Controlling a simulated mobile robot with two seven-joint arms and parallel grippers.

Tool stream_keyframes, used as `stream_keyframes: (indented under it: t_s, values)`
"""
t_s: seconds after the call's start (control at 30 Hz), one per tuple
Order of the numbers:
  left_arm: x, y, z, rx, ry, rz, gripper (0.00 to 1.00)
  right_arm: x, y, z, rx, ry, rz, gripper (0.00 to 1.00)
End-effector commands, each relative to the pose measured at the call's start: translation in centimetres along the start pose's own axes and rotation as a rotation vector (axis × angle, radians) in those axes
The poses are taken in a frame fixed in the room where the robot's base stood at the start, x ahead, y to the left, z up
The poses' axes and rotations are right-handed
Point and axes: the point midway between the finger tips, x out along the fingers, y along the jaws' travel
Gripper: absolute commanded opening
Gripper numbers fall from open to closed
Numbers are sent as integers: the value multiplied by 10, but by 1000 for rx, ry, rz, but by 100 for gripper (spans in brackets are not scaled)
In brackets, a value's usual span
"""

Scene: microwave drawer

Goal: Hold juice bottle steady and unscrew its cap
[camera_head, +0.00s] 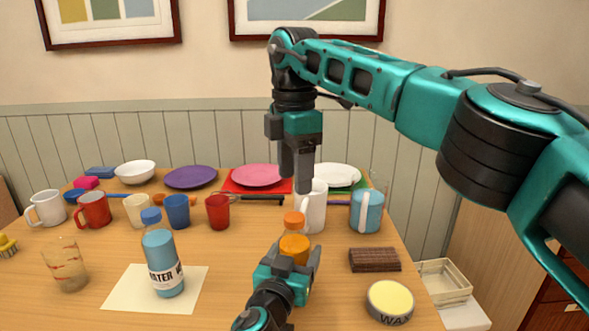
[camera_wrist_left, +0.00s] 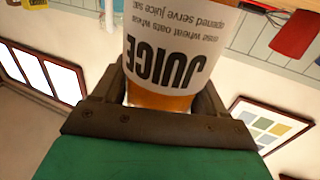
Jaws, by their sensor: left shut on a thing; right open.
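The juice bottle (camera_head: 294,247) stands upright in the head view, with orange juice and an orange cap (camera_head: 294,219) on top. My left gripper (camera_head: 292,262) is shut on its body from the near side. In the left wrist view the white label of the juice bottle (camera_wrist_left: 172,50) reads JUICE between the two fingers (camera_wrist_left: 163,98). My right gripper (camera_head: 297,168) points down, open and empty, above the cap with a gap between them. Its fingers overlap in this view. The bottle's lower part is hidden behind my left gripper.
A blue water bottle (camera_head: 162,262) stands left on a paper sheet (camera_head: 120,290). A white mug (camera_head: 314,210) is close behind the juice bottle. A dark brown block (camera_head: 374,260), a wax tin (camera_head: 390,301) and a teal mug (camera_head: 366,212) are to the right. Cups and plates line the back.

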Motion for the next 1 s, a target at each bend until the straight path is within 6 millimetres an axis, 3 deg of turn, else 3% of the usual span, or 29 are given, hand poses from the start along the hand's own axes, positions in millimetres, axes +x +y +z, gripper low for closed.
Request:
stream_keyframes:
  t_s: [0.2,0.43,0.67,1.0]
  values:
    - [0,0,0,1,-1,0,0,0,0,0,404,0,0,60]
    - [0,0,1,1,-1,0,0,0,0,0,717,0,0,60]
    - [0,0,1,0,-1,0,0,5,0,0,827,-1,-1,60]
    - [0,0,0,0,-1,0,0,54,0,0,830,0,-3,60]
